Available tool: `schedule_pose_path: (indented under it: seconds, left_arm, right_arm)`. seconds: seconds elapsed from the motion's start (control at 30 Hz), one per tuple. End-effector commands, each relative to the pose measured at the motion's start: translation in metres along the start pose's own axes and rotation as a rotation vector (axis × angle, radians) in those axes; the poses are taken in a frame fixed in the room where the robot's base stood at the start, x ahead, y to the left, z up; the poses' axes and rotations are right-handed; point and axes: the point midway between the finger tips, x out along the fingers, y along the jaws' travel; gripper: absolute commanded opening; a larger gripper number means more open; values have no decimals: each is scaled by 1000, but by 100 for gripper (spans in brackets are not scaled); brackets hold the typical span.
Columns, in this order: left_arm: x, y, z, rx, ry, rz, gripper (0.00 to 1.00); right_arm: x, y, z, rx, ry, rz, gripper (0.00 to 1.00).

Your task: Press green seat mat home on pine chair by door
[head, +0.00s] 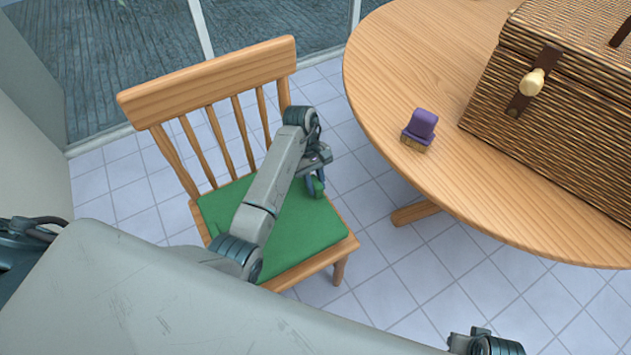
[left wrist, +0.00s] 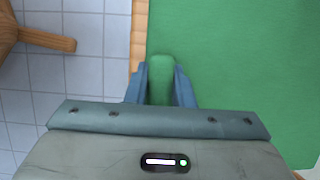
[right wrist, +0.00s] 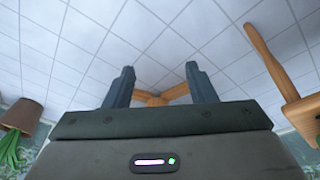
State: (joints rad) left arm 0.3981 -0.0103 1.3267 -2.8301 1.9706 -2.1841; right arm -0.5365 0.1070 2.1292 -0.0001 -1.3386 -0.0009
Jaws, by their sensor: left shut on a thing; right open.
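The green seat mat (head: 308,226) lies on the seat of the pine chair (head: 205,75), with a strip of bare wood showing along the front edge. My left gripper (head: 314,187) is at the mat's table-side edge. In the left wrist view its fingers (left wrist: 161,88) are shut on a small green piece (left wrist: 160,70) in the mat's colour. The mat (left wrist: 240,80) fills the right of that view. My left forearm hides part of the mat in the head view. My right gripper (right wrist: 160,85) is open and empty.
The round wooden table (head: 400,80) stands right of the chair. It carries a wicker basket (head: 560,120) and a purple-topped brush-like block (head: 420,128). Glass panes (head: 110,50) are behind the chair. A plant pot (right wrist: 22,116) shows in the right wrist view. Tiled floor (head: 440,285) is open.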

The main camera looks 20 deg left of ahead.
Motion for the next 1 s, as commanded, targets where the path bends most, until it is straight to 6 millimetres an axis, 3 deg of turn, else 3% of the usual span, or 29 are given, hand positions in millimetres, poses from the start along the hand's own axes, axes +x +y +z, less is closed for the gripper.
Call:
schedule_pose_path:
  seconds: [0.6,1.0]
  left_arm:
    - [23,0,-10,0,1,0,0]
    - [26,0,-11,0,1,0,0]
  right_arm:
    - [-58,0,-8,-8,43,4,51]
    - [-71,-1,-9,-9,50,4,51]
